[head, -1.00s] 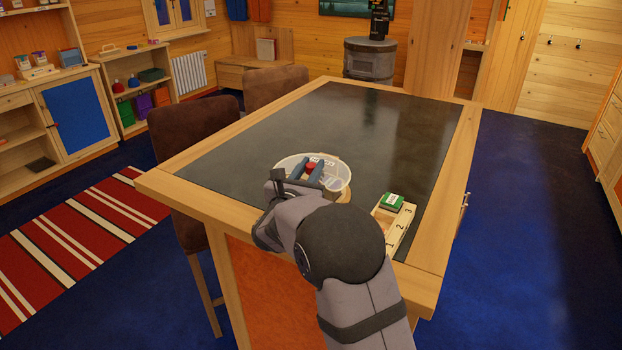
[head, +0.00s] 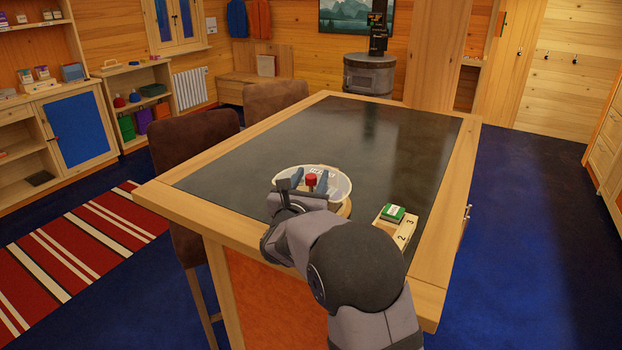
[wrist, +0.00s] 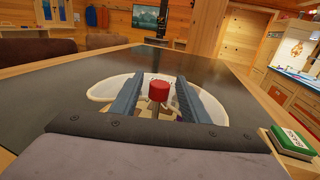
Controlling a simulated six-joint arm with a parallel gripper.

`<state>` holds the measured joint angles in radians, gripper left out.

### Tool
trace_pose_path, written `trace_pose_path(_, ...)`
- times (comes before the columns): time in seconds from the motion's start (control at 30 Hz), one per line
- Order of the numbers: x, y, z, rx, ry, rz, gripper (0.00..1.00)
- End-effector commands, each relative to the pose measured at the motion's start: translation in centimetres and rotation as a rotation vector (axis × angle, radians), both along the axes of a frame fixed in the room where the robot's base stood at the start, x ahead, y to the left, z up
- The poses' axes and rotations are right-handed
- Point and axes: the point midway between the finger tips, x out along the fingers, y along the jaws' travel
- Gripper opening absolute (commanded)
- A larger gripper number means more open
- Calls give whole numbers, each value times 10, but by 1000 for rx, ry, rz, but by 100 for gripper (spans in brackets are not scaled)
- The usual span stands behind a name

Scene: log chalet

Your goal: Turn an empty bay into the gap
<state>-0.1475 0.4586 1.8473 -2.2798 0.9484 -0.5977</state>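A round, shallow dish-like carousel with a pale, see-through rim (head: 344,190) sits near the front of the dark tabletop. A red knob (head: 311,180) stands up at its middle; it also shows in the wrist view (wrist: 158,90) on a thin stem. My gripper (head: 311,181) is over the carousel with its two blue-grey fingers on either side of the knob. In the wrist view my gripper (wrist: 158,93) is open, with visible space between each finger and the knob. The bays and the gap are mostly hidden behind the fingers and gripper body.
A wooden block marked with numbers (head: 407,232) stands right of the carousel, with a green-and-white box (head: 393,213) on it. The dark tabletop (head: 340,130) behind is clear. Brown chairs (head: 195,150) stand along the table's left side.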

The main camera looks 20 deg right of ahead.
Motion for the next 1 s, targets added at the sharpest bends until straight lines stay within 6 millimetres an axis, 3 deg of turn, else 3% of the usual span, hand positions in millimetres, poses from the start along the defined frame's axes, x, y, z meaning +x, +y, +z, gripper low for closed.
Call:
trace_pose_path(0.27, -8, 6, -2, -1, 0, 2, 41)
trace_pose_path(0.73, -57, 33, -1, 0, -1, 2, 41)
trace_pose_path(1.0, -64, 36, 0, 0, 1, 0, 41)
